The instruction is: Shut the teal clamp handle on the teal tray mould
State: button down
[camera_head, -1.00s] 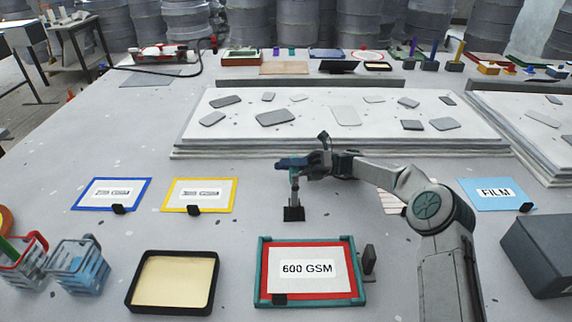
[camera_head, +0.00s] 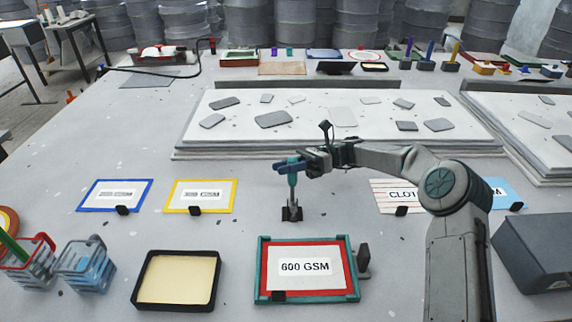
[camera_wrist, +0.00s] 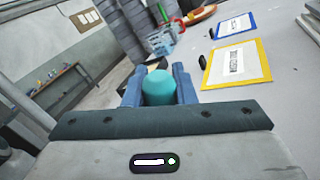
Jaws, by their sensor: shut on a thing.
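The teal tray mould (camera_head: 352,290) lies at the front centre in the head view, its teal rim around a red-bordered card (camera_head: 304,267) reading 600 GSM. The teal clamp handle (camera_head: 292,181) stands upright on a dark base (camera_head: 292,214) just behind the tray. My gripper (camera_head: 289,166) is at the top of the handle, shut on it. In the wrist view the rounded teal handle end (camera_wrist: 158,87) sits between the two blue fingers. The lower handle is hidden in the wrist view.
A dark-rimmed tray (camera_head: 136,290) lies to the left of the teal mould. A dark upright block (camera_head: 363,258) stands at the mould's right edge. A large grey box (camera_head: 545,255) is at right.

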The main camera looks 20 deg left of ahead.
dwell(0.4)
jog(key=c, duration=1.2)
grip_release()
jog(key=shift+d, duration=0.1)
jog(key=v, duration=1.3)
jog(key=shift+w+d+f+b, duration=0.1)
jog(key=shift+w+d+b, duration=0.2)
jog(key=shift+b, duration=0.1)
